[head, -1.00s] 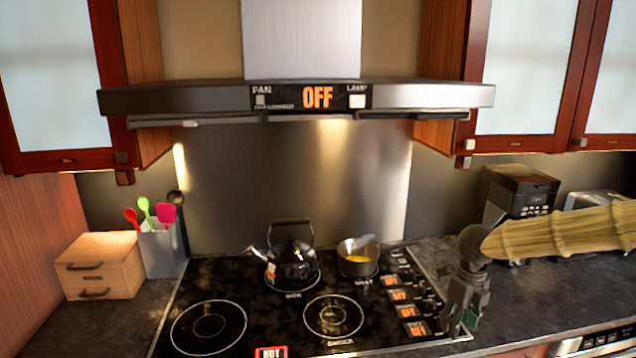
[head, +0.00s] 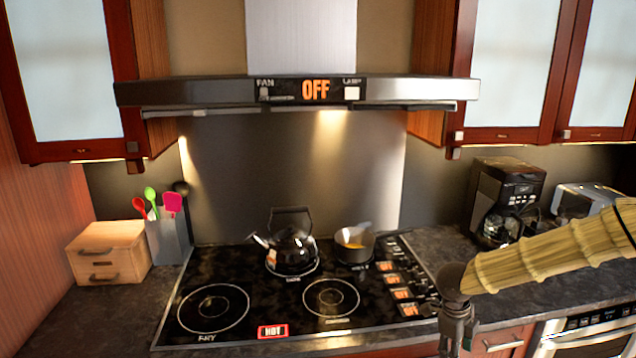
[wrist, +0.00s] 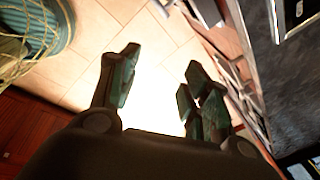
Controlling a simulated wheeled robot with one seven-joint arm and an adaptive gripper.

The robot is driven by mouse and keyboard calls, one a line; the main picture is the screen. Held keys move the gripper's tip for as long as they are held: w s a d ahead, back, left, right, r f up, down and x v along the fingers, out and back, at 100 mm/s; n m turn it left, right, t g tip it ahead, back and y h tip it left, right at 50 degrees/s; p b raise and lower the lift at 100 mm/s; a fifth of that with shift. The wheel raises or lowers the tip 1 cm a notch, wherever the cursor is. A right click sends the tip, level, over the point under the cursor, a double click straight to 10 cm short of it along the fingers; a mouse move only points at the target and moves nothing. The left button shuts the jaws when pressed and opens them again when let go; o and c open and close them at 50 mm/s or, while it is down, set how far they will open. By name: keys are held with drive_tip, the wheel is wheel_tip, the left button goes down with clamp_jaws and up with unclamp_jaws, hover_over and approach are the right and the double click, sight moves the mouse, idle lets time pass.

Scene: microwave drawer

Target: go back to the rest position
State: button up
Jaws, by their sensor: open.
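My gripper hangs at the lower right of the head view, in front of the counter's front edge and right of the stove; its fingertips are cut off by the bottom of that frame. In the wrist view my gripper (wrist: 158,82) is open, with its two greenish fingers apart and nothing between them. Bright tiled floor (wrist: 150,55) shows beyond the fingers. My arm, in a straw-coloured sleeve, reaches in from the right.
A black stove (head: 255,295) holds a kettle (head: 291,250) and a pot (head: 354,246). A coffee maker (head: 505,195) and toaster (head: 585,198) stand behind my arm. An oven (head: 590,338) is below the counter at right. A wooden box (head: 108,252) and utensil holder (head: 168,240) stand left.

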drive_tip(key=s+a+f+n+t+h+b, duration=0.1)
drive_tip(key=s+a+f+n+b, duration=0.15)
drive_tip(key=s+f+n, duration=0.75)
drive_tip(key=s+a+f+n+t+b, duration=0.2)
drive_tip(key=s+a+f+n, duration=0.3)
drive_tip(key=f, duration=0.9)
drive_tip(key=s+a+f+n+g+y, duration=0.1)
drive_tip(key=s+f+n, duration=0.1)
drive_tip(key=s+n, duration=0.2)
drive_tip(key=s+a+f+n+g+y+b, duration=0.1)
drive_tip(key=s+a+f+n, duration=0.1)
drive_tip(key=s, duration=0.9)
drive_tip(key=s+a+f+n+g+y+b, duration=0.1)
drive_tip(key=s+f+n, duration=0.2)
drive_tip(key=s+n, duration=0.3)
drive_tip(key=shift+s+a+f, duration=0.2)
drive_tip(key=shift+s+a, duration=0.05)
drive_tip(key=shift+s, duration=0.9)
